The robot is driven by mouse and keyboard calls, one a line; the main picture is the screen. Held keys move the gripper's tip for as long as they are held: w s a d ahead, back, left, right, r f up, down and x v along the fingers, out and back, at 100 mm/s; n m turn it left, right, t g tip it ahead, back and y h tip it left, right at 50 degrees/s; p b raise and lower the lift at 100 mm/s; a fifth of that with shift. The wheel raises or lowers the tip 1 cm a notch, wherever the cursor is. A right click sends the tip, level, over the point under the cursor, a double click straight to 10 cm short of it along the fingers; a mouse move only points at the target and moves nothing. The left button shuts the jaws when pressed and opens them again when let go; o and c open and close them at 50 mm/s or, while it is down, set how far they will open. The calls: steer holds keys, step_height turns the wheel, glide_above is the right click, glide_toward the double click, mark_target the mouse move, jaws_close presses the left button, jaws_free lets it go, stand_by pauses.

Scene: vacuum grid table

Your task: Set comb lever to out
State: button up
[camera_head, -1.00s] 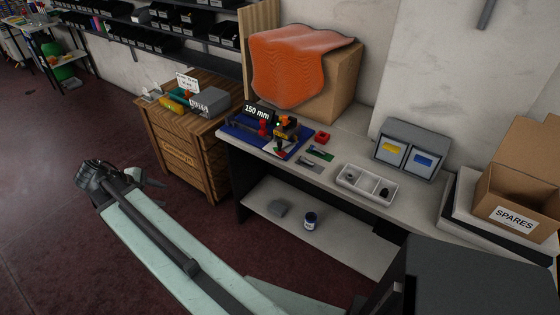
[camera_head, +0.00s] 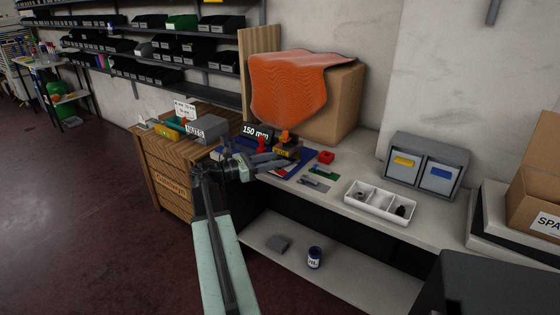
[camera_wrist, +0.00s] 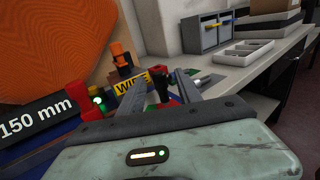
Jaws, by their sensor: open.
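A small device with an orange and black top (camera_head: 285,138) stands on the workbench's blue mat. The wrist view shows its yellow label reading "WIPE" (camera_wrist: 132,84). A red upright part (camera_head: 262,146) stands to its left, and a lit green spot (camera_wrist: 98,100) shows near it. Which part is the comb lever I cannot tell; small black and red parts (camera_wrist: 162,86) show between my fingers. My gripper (camera_head: 282,160) is open at the front of the device, its fingers pointing at it; whether they touch anything is unclear. The gripper covers the device's lower part in the head view.
A "150 mm" sign (camera_head: 256,131) stands behind left. An orange cloth (camera_head: 290,88) drapes a large box. To the right lie a red block (camera_head: 325,157), a white divided tray (camera_head: 380,201) and a grey bin unit (camera_head: 427,165). A wooden cabinet (camera_head: 166,180) stands left.

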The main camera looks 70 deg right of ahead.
steer(key=shift+x, duration=1.25)
jaws_close()
stand_by(0.4)
